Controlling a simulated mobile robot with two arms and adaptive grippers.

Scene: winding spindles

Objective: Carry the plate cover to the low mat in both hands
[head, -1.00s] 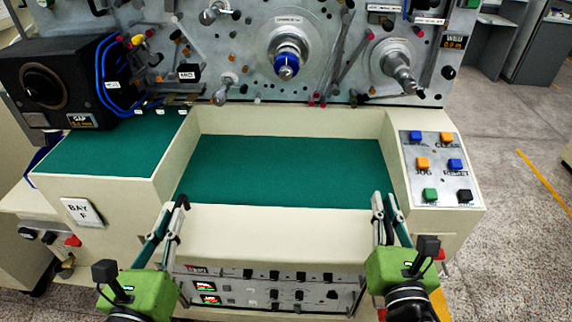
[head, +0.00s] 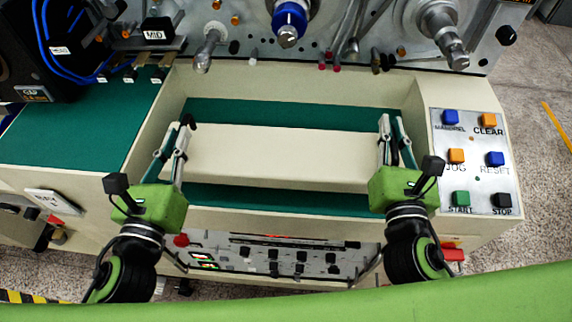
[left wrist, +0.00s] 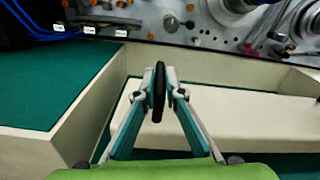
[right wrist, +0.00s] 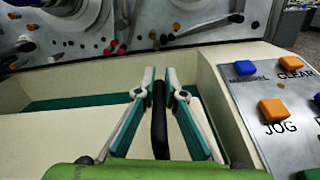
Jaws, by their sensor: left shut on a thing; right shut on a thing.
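The plate cover (head: 280,155) is a long cream panel, spanning between my two grippers over the low green mat (head: 290,115). Strips of the mat show behind and in front of it. My left gripper (head: 187,124) is shut on a black handle (left wrist: 158,92) at the cover's left end. My right gripper (head: 385,122) is shut on the black handle (right wrist: 159,125) at its right end. The cover looks about level. I cannot tell whether it touches the mat or hangs just above it.
Cream walls (head: 420,125) close the recess at both sides. A button panel (head: 473,165) stands at the right, a higher green mat (head: 90,130) at the left. Spindles, one with a blue collar (head: 289,20), jut out behind. A control panel (head: 275,255) lies below the front edge.

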